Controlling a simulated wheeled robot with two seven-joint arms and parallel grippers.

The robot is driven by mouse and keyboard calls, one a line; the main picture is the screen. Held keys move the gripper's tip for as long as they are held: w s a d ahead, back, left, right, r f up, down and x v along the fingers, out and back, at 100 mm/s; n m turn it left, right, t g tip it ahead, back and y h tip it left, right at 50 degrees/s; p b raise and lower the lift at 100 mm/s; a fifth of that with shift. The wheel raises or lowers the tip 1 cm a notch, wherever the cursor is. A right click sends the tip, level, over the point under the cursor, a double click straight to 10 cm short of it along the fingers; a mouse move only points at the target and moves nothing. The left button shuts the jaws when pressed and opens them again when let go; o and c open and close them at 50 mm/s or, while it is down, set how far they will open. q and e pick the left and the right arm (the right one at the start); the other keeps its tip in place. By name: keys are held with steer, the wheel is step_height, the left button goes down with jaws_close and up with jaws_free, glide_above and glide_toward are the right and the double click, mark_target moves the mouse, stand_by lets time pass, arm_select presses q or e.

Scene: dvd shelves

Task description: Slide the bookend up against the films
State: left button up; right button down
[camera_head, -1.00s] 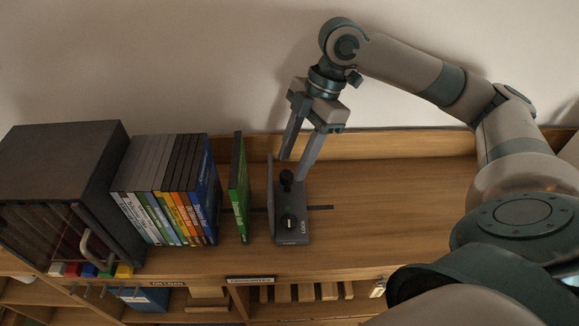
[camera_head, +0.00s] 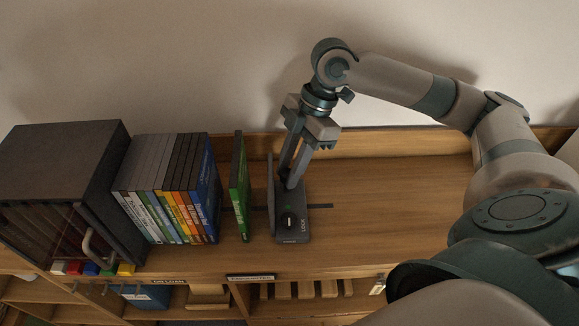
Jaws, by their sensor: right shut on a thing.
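The dark grey bookend (camera_head: 294,225) stands on the shelf top, with an upright plate on its left and a flat base with a knob and the word LOCK. My right gripper (camera_head: 289,182) reaches down from above and is shut on the bookend's rear knob, which its fingers mostly hide. A row of films (camera_head: 165,190) stands upright at the left. A single green film (camera_head: 240,188) stands apart, between the row and the bookend, with gaps on both sides. My left gripper is not in view.
A dark box (camera_head: 65,165) with a handle stands left of the films. A dark slot (camera_head: 322,206) runs in the wood under the bookend. The shelf top (camera_head: 400,215) right of the bookend is clear. A low back rail (camera_head: 400,144) runs along the wall.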

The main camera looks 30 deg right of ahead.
steer(key=w+a+p, duration=0.1)
steer(key=a, duration=0.1)
steer(key=w+a+p, duration=0.1)
steer(key=a, duration=0.1)
steer(key=shift+w+r+p, duration=0.15)
steer(key=shift+r+p, duration=0.05)
steer(key=shift+p, duration=0.2)
steer(key=shift+w+a+f, duration=0.1)
steer(key=shift+w, duration=0.05)
steer(key=c, duration=1.5)
jaws_free()
steer(key=shift+o, duration=0.2)
steer(key=b+v, duration=0.2)
steer(key=v, duration=1)
